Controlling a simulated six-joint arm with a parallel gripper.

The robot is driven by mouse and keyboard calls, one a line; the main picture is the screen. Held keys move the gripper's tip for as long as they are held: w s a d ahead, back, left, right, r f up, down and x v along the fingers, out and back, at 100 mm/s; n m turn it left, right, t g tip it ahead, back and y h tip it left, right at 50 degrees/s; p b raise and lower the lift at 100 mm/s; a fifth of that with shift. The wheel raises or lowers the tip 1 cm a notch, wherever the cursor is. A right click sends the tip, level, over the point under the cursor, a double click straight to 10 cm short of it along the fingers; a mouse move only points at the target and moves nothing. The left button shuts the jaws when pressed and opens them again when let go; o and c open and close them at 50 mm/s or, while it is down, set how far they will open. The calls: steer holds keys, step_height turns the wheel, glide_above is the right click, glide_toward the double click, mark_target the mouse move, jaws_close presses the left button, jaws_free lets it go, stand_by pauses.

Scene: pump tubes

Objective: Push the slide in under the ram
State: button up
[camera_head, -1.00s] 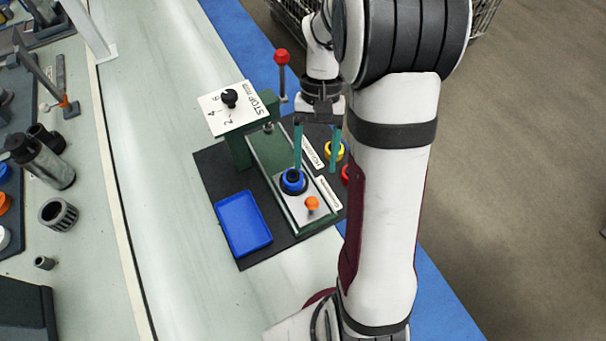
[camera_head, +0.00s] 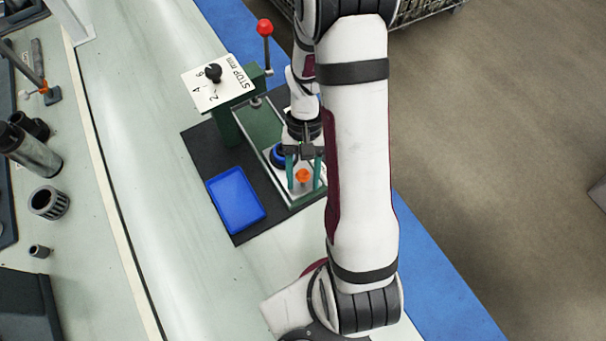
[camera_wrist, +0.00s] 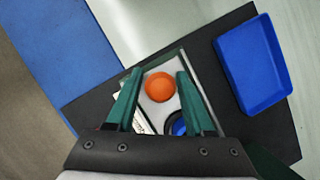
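The slide (camera_head: 287,187) is a pale plate at the near end of the press's green bed. It carries an orange knob (camera_head: 303,175) and a blue ring in a dark seat (camera_head: 277,157), partly hidden by my gripper. The ram (camera_head: 257,102) is at the press head, beyond the slide. My gripper (camera_head: 304,184) is open over the slide, one green finger on each side of the orange knob. In the wrist view the knob (camera_wrist: 160,87) lies between the open fingers (camera_wrist: 159,76), with visible gaps. The blue ring (camera_wrist: 179,126) is partly hidden by a finger.
The press has a dial plate (camera_head: 218,84) and a red-balled lever (camera_head: 265,28). A blue tray (camera_head: 236,199) lies left of the bed on the black mat (camera_head: 203,150). Cylindrical parts (camera_head: 48,202) stand farther left. The pale bench between is clear.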

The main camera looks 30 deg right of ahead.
jaws_close()
stand_by(1.1)
